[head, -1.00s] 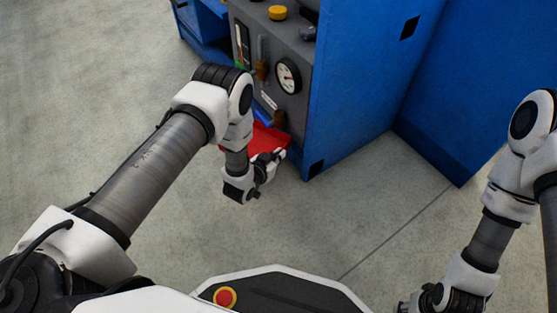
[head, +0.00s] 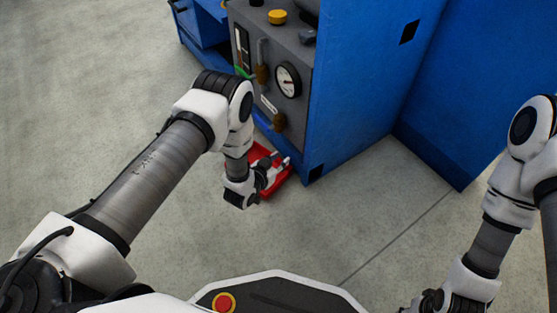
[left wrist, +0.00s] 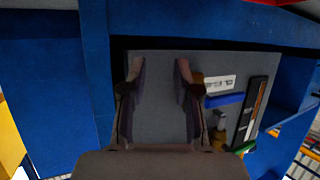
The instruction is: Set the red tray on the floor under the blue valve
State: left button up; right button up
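The red tray (head: 286,176) is low at the foot of the blue cabinet's front in the head view, apparently flat on the floor below the blue valve (head: 261,121). My left gripper (head: 281,162) is in front of and over the tray and hides part of it. Its two fingers stand apart in the left wrist view (left wrist: 160,72), with only grey panel seen between them. The blue valve handle also shows there (left wrist: 225,99), right of the fingers. My right gripper (head: 425,303) is at the bottom edge, cut off, its fingers not clear.
The blue cabinet (head: 360,90) has a grey panel with a round gauge (head: 288,80), a yellow knob (head: 277,17) and brown handles. Another blue cabinet wall stands at the right. The concrete floor (head: 360,225) in front is clear.

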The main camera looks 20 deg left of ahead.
pick_arm(q)
jog(key=p+v, duration=0.7)
jog(key=v, duration=0.5)
jog(key=shift+r, duration=0.25)
jog(key=s+a+r+n+g+y, duration=0.1)
jog(key=s+g, duration=0.5)
jog(key=s, duration=0.6)
jog(key=s+a+r+n+g+y, duration=0.2)
jog(key=s+g, duration=0.5)
jog(key=s, duration=0.5)
jog(key=shift+s+a, duration=0.35)
jog(key=shift+a, duration=0.55)
